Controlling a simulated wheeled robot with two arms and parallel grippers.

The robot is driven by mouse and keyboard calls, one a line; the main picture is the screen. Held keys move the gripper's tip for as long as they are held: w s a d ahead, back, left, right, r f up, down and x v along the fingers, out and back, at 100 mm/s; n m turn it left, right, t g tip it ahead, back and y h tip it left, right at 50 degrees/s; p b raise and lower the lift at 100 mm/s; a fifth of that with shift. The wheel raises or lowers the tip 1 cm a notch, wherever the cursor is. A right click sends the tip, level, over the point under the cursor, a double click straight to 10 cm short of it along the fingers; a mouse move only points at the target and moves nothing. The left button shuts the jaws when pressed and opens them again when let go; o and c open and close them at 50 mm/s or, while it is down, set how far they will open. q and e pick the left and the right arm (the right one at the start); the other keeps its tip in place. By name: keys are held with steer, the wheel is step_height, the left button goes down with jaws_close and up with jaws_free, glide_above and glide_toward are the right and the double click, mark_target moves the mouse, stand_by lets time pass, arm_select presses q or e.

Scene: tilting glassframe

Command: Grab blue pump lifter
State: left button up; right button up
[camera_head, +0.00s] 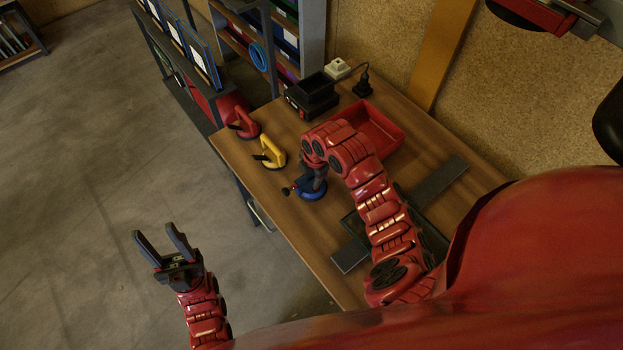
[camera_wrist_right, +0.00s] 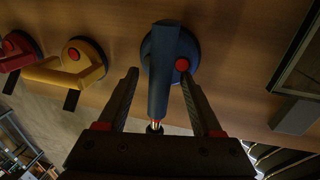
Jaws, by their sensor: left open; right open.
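The blue pump lifter (camera_head: 311,190) stands on the wooden table near its left edge, with a round blue base and a dark handle. In the right wrist view the blue pump lifter (camera_wrist_right: 164,62) has its handle between the spread fingers of my right gripper (camera_wrist_right: 160,92). The fingers are apart from the handle on both sides. In the head view my right arm hides most of that gripper and part of the lifter. My left gripper (camera_head: 164,240) is open and empty over the floor, left of the table.
A yellow lifter (camera_head: 272,153) and a red lifter (camera_head: 244,124) stand along the table's left edge. A red tray (camera_head: 384,124) and a black device (camera_head: 311,95) are at the back. A glass pane with dark bars (camera_head: 350,256) lies under my right arm.

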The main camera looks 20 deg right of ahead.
steer(key=shift+w+f, duration=0.1)
steer(key=shift+f, duration=0.25)
jaws_close()
stand_by(1.2)
